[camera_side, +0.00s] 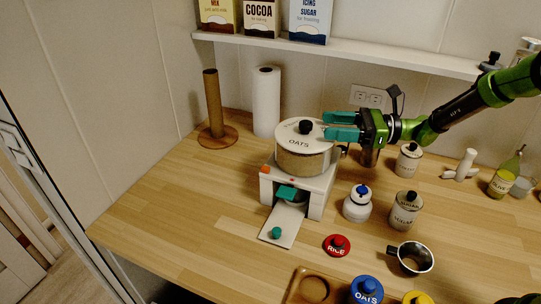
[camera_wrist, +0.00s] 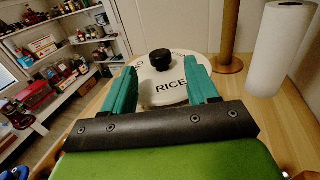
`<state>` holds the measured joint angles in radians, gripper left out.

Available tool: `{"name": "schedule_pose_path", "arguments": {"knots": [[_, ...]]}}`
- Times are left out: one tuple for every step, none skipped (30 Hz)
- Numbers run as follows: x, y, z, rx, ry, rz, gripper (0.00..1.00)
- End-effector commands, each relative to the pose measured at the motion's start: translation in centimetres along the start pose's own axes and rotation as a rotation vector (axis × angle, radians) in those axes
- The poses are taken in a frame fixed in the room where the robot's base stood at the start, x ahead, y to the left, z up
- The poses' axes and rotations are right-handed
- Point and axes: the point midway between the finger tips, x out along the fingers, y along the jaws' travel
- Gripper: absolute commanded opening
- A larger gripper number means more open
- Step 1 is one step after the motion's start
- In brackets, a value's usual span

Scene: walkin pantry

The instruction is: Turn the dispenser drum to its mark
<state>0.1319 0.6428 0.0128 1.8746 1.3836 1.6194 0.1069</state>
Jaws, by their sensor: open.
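The dispenser drum (camera_side: 305,155) is a round metal canister with a white lid (camera_side: 296,134) and a black knob on top. It sits on a white base (camera_side: 318,186). The lid reads OATS toward the side camera; in the wrist view the lid (camera_wrist: 157,76) reads RICE toward my gripper. A small orange mark (camera_side: 265,169) is on the base's front left. My gripper (camera_side: 325,125) is open at the drum's right edge, near lid height. In the wrist view its teal fingers (camera_wrist: 161,66) flank the RICE label; I cannot tell if they touch.
A chute (camera_side: 283,224) with a teal knob extends from the base's front. A blue-topped jar (camera_side: 357,205), a sugar canister (camera_side: 405,212) and a red RICE lid (camera_side: 337,245) stand to the right. A paper roll (camera_side: 266,103) stands behind.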

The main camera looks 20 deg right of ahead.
Motion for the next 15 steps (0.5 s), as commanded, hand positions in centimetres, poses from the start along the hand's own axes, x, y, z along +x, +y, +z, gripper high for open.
{"name": "schedule_pose_path", "arguments": {"knots": [[1.1,0.1,0.0,-0.001,-0.001,0.004,0.59],[1.6,0.1,0.0,-0.001,0.000,0.004,0.59],[2.1,0.1,-0.1,0.001,-0.001,0.003,0.59],[2.6,0.1,-0.1,0.001,0.000,0.003,0.59],[2.9,0.1,-0.1,-0.001,0.001,0.003,0.59],[3.3,0.0,0.0,-0.001,0.000,0.002,0.59],[3.6,0.0,0.0,0.000,0.000,0.002,0.59],[3.8,0.1,0.0,0.000,0.000,0.002,0.59],[4.1,0.1,0.0,0.000,0.001,0.002,0.59],[4.2,0.0,0.0,0.000,0.001,0.001,0.59],[4.3,0.0,0.0,0.000,0.000,0.000,0.59],[4.4,0.0,0.0,0.000,0.000,0.000,0.59],[4.4,0.0,0.0,0.001,0.000,-0.001,0.59],[4.4,0.0,0.0,0.001,0.000,-0.001,0.59],[4.4,0.0,0.0,0.001,0.000,-0.001,0.59]]}}
